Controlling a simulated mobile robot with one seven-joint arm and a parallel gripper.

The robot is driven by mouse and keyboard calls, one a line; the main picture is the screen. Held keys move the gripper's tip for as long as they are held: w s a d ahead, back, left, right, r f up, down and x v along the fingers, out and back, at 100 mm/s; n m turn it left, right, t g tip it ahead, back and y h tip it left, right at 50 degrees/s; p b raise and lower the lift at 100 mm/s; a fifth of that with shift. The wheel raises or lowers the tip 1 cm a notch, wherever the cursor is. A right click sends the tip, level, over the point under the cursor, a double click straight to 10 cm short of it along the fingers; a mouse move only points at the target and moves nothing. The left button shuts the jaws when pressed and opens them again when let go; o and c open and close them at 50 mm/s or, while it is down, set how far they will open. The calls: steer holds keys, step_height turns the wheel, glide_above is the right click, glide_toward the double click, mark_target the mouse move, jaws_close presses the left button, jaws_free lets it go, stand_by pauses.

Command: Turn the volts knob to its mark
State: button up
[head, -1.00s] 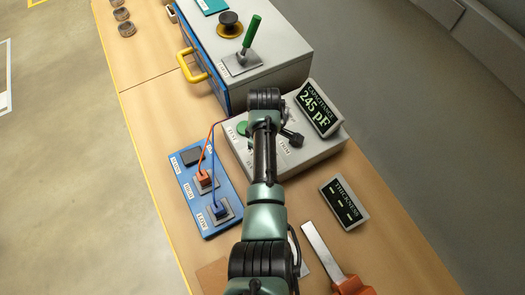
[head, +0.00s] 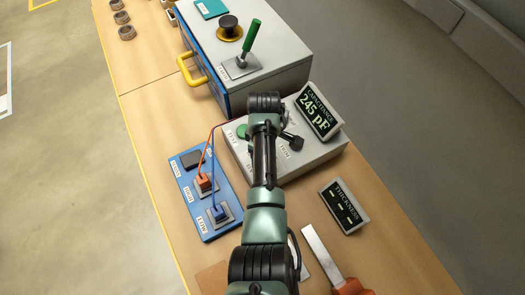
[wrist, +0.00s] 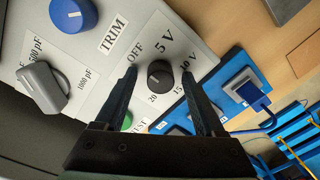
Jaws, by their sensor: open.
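The volts knob (wrist: 160,73) is a small round black knob on a light grey panel in the wrist view. Labels OFF, 5 V, 10 V, 15 and 20 lie around it. My gripper (wrist: 159,75) is open, with one dark finger on each side of the knob. Gaps show between the fingers and the knob, and I cannot tell how deep the fingertips reach. The knob's pointer is too small to read. In the head view my arm hides the knob and the gripper on the grey meter box (head: 318,160).
A blue TRIM knob (wrist: 72,14), a grey range knob (wrist: 42,87) and a green button (wrist: 127,121) sit near the fingers. A blue terminal board (head: 217,228) with orange and blue plugs stands left of the box. The capacitance display (head: 319,113) reads 245 pF.

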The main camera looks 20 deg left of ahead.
step_height(320, 180, up, 13)
steer(key=b, duration=0.1)
steer(key=shift+w+b, duration=0.15)
steer(key=shift+b, duration=0.25)
stand_by(0.4)
steer(key=w+a+r+m+t+y+b, duration=0.1)
steer(key=w+r+m+t+y+b, duration=0.1)
steer(key=w+r+m+t, duration=0.4)
steer(key=w+d+r+m+t+y+b, duration=0.1)
steer(key=w+d+r+t, duration=0.3)
steer(key=r, duration=0.6)
steer(key=w+r+m+t+y+b, duration=0.1)
steer(key=w+r+m+t, duration=0.3)
steer(key=r, duration=0.6)
steer(key=s+d+r+m+t+h+b, duration=0.1)
steer(key=s+d+r+m+t, duration=0.1)
steer(key=s+r, duration=0.4)
steer(key=s+d+r+m+t+h, duration=0.1)
steer(key=s+d+r+t, duration=0.4)
steer(key=r, duration=0.6)
steer(key=s+d+r+m+t+h+b, duration=0.1)
steer(key=s+d+r+m+t+h, duration=0.1)
steer(key=s+r+t, duration=0.4)
step_height(320, 180, up, 2)
steer(key=shift+s+d+r+m+t+b, duration=0.15)
steer(key=shift+s+d+m+t+b, duration=0.15)
steer(key=shift+s+d+m, duration=0.65)
steer(key=shift+s+d+n, duration=0.1)
steer(key=shift+s+n, duration=0.15)
steer(key=shift+s, duration=0.05)
